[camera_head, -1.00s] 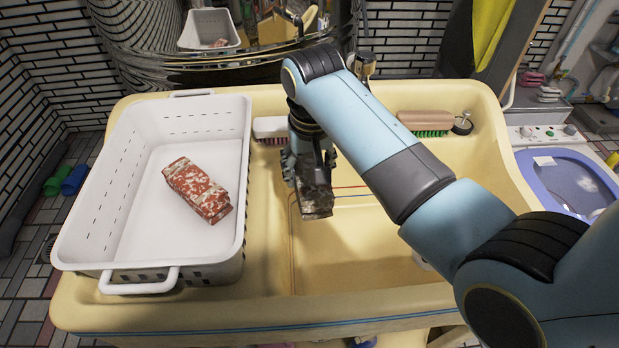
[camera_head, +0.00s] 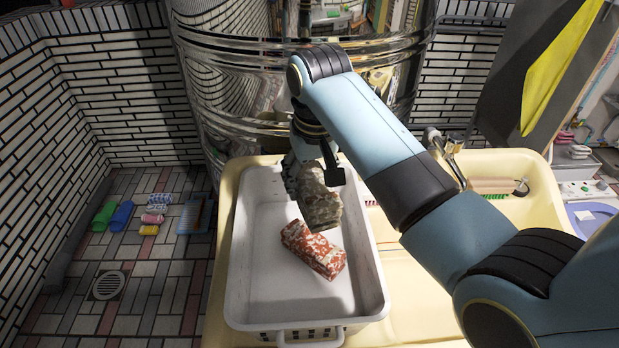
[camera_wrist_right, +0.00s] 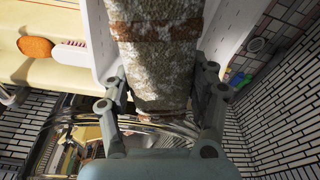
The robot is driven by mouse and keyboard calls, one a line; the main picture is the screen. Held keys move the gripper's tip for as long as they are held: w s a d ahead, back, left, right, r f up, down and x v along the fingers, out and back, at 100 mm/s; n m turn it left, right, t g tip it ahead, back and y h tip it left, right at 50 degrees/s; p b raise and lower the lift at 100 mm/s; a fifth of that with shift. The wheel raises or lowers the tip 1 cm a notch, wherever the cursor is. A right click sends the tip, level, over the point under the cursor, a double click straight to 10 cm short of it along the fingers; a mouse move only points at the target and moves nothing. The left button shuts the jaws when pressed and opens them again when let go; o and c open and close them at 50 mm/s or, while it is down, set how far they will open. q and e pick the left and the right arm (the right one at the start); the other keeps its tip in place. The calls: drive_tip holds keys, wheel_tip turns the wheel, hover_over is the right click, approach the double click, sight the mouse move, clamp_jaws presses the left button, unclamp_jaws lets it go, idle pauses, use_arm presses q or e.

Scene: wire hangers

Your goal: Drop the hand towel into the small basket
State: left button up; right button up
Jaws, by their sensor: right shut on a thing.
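A grey-brown mottled folded towel (camera_head: 321,207) is held in my right gripper (camera_head: 306,172), above the inside of the white basket (camera_head: 256,290). In the right wrist view the towel (camera_wrist_right: 158,70) fills the space between the two fingers of the gripper (camera_wrist_right: 160,88). A red-and-white folded towel (camera_head: 313,250) lies on the basket floor, just below and in front of the held towel. Whether the two towels touch is hard to tell. My left gripper is not in view.
The basket stands on the cream sink unit (camera_head: 232,180), its walls around the held towel. A shiny metal drum (camera_head: 215,95) rises behind it. Slippers (camera_head: 121,216) and a floor drain (camera_head: 108,285) are on the tiled floor at left.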

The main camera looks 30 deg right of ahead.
drive_tip(key=shift+f, duration=0.2)
drive_tip(key=shift+d+f, duration=0.1)
drive_tip(key=shift+f, duration=0.85)
wheel_tip(320, 180, down, 3)
drive_tip(key=shift+r, duration=0.1)
drive_tip(key=shift+f, duration=0.4)
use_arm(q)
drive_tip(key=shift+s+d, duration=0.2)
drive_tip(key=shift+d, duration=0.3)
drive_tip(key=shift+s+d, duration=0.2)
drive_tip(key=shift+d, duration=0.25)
use_arm(e)
drive_tip(key=o, duration=1.7)
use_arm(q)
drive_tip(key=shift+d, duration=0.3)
